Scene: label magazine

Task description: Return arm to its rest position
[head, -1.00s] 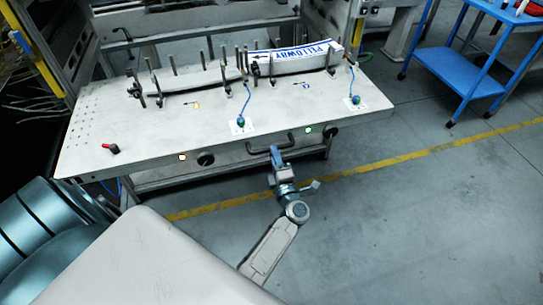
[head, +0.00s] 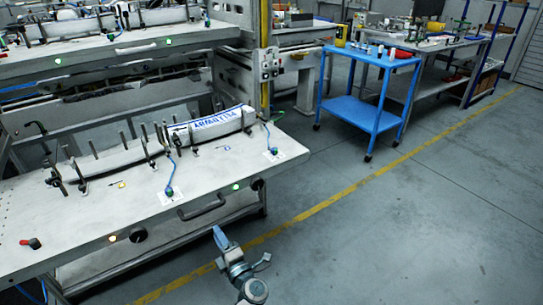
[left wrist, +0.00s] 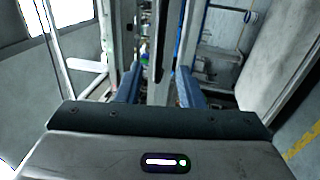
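My left gripper (head: 219,236) shows at the bottom of the head view, in front of the machine table's front edge. Its blue fingers point toward the table, just below the drawer-like handle (head: 203,207) in the picture. In the left wrist view, the two blue fingers of my left gripper (left wrist: 159,88) stand apart with nothing held between them. Most of my left arm is cut off by the bottom edge of the head view. My right gripper is in neither view.
The metal machine table (head: 90,220) holds a white printed stack (head: 218,122) between upright pins. A blue cart (head: 360,110) stands at the upper right. The grey floor with a yellow line (head: 330,200) is clear on the right.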

